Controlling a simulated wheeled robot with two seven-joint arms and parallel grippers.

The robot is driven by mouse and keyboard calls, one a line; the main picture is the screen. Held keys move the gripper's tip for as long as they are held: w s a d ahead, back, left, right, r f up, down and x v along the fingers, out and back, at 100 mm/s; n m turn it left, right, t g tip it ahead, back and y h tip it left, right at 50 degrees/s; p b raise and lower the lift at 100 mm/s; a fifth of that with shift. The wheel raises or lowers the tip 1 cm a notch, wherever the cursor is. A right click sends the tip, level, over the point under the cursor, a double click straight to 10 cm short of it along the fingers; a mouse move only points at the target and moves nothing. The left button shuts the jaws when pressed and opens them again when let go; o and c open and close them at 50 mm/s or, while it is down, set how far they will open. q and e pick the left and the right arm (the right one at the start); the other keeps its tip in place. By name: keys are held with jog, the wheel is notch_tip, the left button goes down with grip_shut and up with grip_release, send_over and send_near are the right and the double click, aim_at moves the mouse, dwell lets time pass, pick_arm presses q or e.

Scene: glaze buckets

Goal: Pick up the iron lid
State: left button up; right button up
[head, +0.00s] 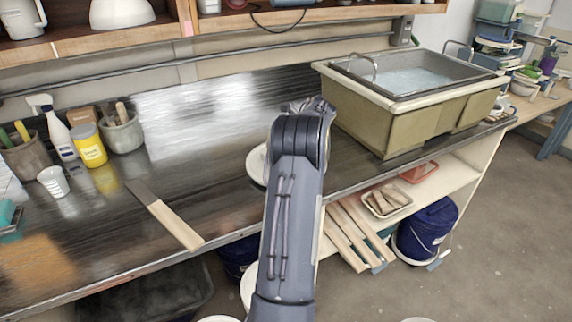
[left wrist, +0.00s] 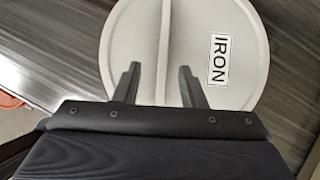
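The iron lid (left wrist: 225,100) is a round, pale grey disc with a label reading "IRON" and a raised bar handle (left wrist: 166,50) across it. In the head view the lid (head: 257,166) lies on the dark worktop, mostly hidden behind my left arm. My left gripper (left wrist: 158,72) is over the lid. Its two fingers are apart, one on each side of the handle's line, with a gap visible between them. Whether the fingertips touch the lid cannot be told. In the head view the left fingers are hidden by the arm. My right gripper is not in view.
A large sink-like basin (head: 350,105) stands right of the lid. A dark blue bucket (head: 425,230) sits below.

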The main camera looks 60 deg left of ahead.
pick_arm(q)
jog(key=p+x, duration=0.2)
jog(key=x, duration=0.5)
jog(key=shift+w+a+r, duration=0.1)
jog(key=shift+w, duration=0.1)
grip_shut()
